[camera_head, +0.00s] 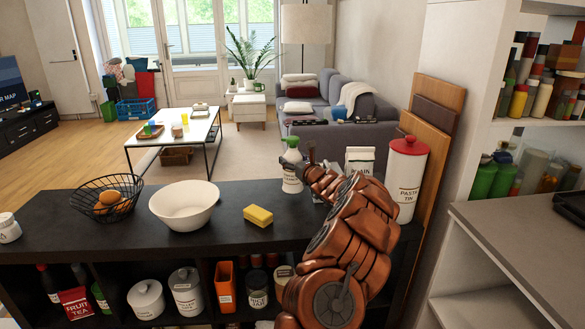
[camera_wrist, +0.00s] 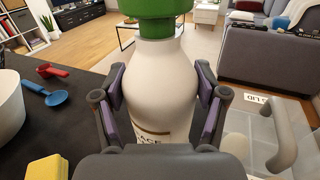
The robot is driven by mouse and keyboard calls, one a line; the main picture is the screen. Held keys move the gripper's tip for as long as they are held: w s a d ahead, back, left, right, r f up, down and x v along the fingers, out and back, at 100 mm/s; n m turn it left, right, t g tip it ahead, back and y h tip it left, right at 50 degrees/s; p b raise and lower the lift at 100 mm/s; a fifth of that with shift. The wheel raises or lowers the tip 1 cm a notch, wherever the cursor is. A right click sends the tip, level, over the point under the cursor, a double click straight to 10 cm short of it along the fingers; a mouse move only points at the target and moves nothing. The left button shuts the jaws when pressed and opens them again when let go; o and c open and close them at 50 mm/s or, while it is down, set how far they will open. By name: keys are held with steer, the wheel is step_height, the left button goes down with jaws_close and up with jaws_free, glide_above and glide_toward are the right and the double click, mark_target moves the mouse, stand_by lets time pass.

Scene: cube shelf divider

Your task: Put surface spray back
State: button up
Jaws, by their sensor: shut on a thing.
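The surface spray (camera_head: 292,172) is a white bottle with a green top. It is upright at the back of the dark shelf top (camera_head: 130,222), between the yellow sponge and the white packet. In the wrist view the bottle (camera_wrist: 158,85) fills the middle, with part of a label low on it. My gripper (camera_wrist: 160,97) is shut on the bottle, one finger on each side of its body. In the head view my gripper (camera_head: 305,170) is at the bottle's right side, partly hidden by my arm. I cannot tell whether the bottle's base touches the shelf top.
A yellow sponge (camera_head: 258,215), white bowl (camera_head: 184,206) and wire fruit basket (camera_head: 106,200) stand to the left. A white packet (camera_head: 360,160) and the pasta tin (camera_head: 405,180) stand right. Red (camera_wrist: 52,71) and blue (camera_wrist: 45,95) scoops lie left of the bottle. Cubes below hold jars (camera_head: 187,292) and an orange box (camera_head: 225,286).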

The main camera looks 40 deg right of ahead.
steer(key=shift+w+d, duration=0.15)
steer(key=shift+w, duration=0.05)
steer(key=shift+f, duration=1.6)
steer(key=shift+f, duration=0.15)
steer(key=o, duration=1.8)
steer(key=shift+f, duration=0.1)
steer(key=shift+r, duration=0.2)
steer(key=b+v, duration=0.1)
steer(key=v, duration=1.1)
